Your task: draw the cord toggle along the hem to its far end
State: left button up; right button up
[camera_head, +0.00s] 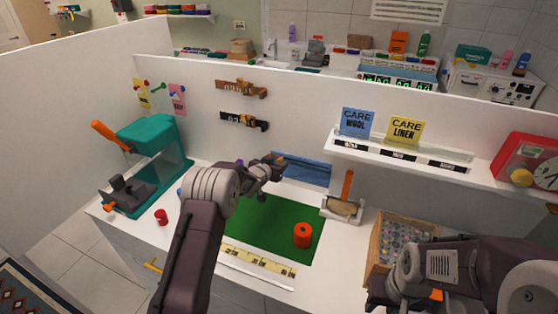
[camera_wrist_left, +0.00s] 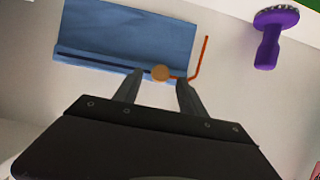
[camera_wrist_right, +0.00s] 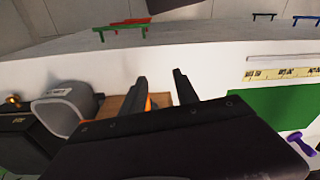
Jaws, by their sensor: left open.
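The blue cloth (camera_wrist_left: 130,35) with a dark hem band along its lower edge is at the back wall in the left wrist view; it also shows in the head view (camera_head: 303,168). The round brown toggle (camera_wrist_left: 160,72) is at the hem's right end. A red-orange cord (camera_wrist_left: 203,58) runs right from it and bends upward. My left gripper (camera_wrist_left: 160,80) is open, its fingertips on either side of the toggle in the picture; contact cannot be told. My right gripper (camera_wrist_right: 160,77) is open, over the right side of the counter, with nothing visibly held.
A green mat (camera_head: 278,222) with an orange spool (camera_head: 302,236) lies on the counter. A teal machine (camera_head: 150,150) stands left. A brush (camera_head: 344,200) and a wooden tray of small pieces (camera_head: 392,242) are right. A purple item (camera_wrist_left: 270,38) is near my left gripper.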

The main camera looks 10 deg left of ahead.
aim_at(281, 160)
pick_arm(q)
jog(key=shift+x, duration=1.3)
jog(key=shift+s, duration=0.15)
grip_shut()
dwell(0.3)
